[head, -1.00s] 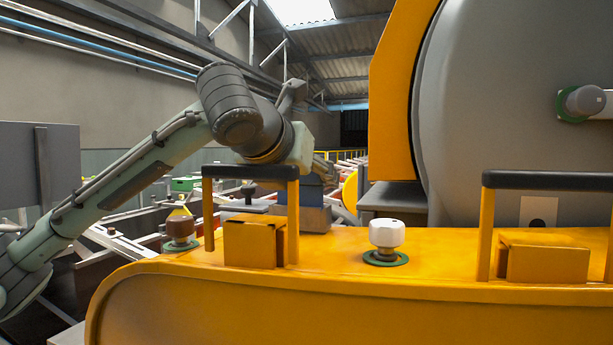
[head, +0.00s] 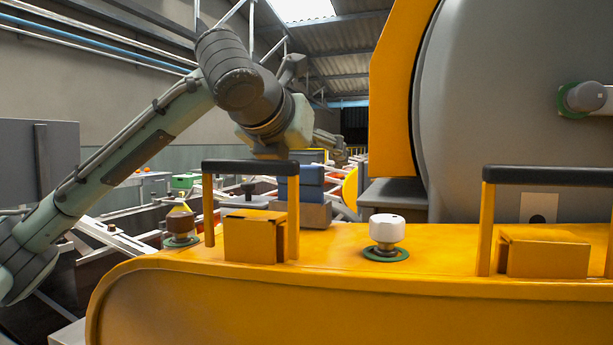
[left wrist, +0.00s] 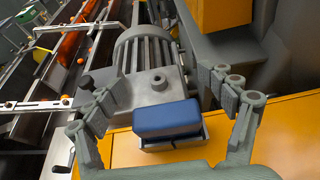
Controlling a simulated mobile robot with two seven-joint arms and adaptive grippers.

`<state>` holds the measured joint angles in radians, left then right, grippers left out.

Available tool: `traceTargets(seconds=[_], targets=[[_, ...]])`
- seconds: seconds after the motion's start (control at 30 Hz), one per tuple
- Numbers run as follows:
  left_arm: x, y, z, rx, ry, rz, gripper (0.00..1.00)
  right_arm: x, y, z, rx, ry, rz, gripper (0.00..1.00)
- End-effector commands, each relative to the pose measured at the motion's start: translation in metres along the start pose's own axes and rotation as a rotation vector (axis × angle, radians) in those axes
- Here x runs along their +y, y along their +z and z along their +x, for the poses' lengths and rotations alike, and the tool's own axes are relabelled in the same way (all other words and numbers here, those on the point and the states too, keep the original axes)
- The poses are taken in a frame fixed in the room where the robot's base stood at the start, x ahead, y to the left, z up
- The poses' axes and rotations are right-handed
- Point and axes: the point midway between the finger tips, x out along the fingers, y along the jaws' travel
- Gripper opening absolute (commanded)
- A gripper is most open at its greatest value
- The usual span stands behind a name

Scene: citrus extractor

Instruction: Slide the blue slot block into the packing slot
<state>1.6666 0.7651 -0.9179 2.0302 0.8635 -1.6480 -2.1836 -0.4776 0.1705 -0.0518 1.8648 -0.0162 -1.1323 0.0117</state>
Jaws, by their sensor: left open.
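The blue slot block (head: 312,174) stands behind the left black-topped handle in the head view, above a grey metal holder (head: 317,214) that looks like the packing slot. In the left wrist view the blue block (left wrist: 166,119) sits at the grey slot (left wrist: 172,143), its top standing above the rim. How deep it sits I cannot tell. My left gripper (left wrist: 160,96) is open, one finger on each side of the block and apart from it. In the head view my wrist is above the block, and the fingers are mostly hidden. My right gripper is not in view.
The yellow housing (head: 350,300) fills the front, with a handle (head: 250,168) before the block and a white knob (head: 386,232) to its right. A large grey drum (head: 490,110) stands at right. A ribbed grey motor (left wrist: 150,60) lies beyond the block.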

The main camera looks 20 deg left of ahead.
Motion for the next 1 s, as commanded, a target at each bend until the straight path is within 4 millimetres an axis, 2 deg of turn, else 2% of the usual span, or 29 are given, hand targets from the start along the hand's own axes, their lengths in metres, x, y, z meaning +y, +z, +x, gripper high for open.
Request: traceTargets(seconds=[0.03, 0.2, 0.4, 1.0], targets=[[0.000, 0.012, -0.005, -0.004, -0.001, -0.003, 0.82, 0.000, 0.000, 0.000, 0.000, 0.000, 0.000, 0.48], [-0.001, 0.041, -0.017, -0.003, -0.001, -0.001, 0.82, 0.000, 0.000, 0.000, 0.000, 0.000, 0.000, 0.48], [0.000, 0.061, -0.025, -0.001, 0.000, 0.000, 0.82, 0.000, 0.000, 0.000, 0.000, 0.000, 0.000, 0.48], [0.000, 0.064, -0.027, 0.000, 0.000, 0.000, 0.82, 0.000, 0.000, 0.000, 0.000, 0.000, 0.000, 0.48]])
